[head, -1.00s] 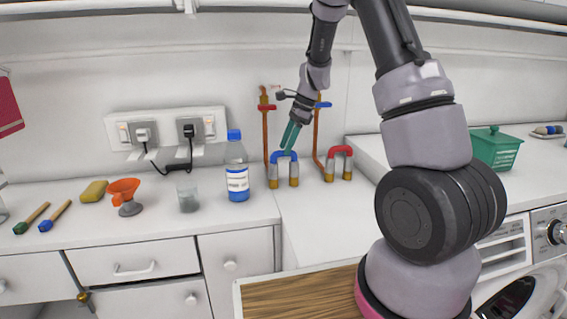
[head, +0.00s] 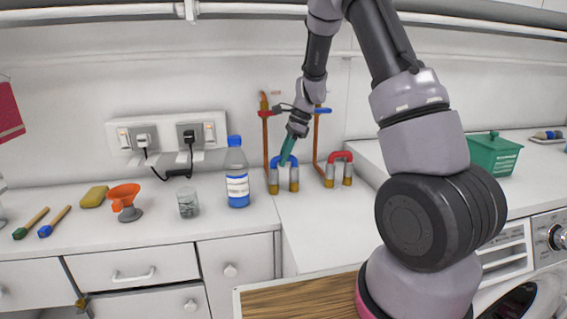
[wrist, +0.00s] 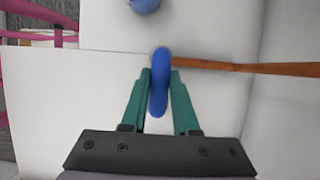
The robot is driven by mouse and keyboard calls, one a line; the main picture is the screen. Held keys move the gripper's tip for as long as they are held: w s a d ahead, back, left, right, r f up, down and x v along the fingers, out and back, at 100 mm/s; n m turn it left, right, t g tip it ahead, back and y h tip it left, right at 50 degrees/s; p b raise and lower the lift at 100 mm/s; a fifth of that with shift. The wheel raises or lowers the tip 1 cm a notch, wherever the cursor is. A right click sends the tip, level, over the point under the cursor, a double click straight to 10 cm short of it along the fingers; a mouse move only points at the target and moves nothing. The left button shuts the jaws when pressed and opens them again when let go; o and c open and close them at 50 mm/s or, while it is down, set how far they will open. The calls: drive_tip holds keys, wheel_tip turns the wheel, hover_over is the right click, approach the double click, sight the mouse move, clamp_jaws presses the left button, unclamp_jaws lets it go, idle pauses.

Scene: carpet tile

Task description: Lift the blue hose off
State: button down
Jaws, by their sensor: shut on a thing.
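The blue hose (head: 279,161) is a short arch, its ends at the tops of two grey and brass pipe stubs (head: 294,180) on the counter by the wall. In the wrist view the blue hose (wrist: 159,95) lies between the green fingers of my gripper (wrist: 160,74). In the head view my gripper (head: 286,158) reaches down to the top of the arch from above. It is shut on the hose. I see no clear gap between hose ends and stubs.
A red hose (head: 341,156) on similar stubs stands just to the right. Copper pipes (head: 316,140) with red and blue handles rise behind. A blue-capped bottle (head: 237,175) and a glass (head: 188,203) stand to the left. A green basket (head: 494,153) is at the right.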

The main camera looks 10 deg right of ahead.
wheel_tip(320, 180, up, 15)
idle(1.0)
drive_tip(key=shift+f, duration=0.1)
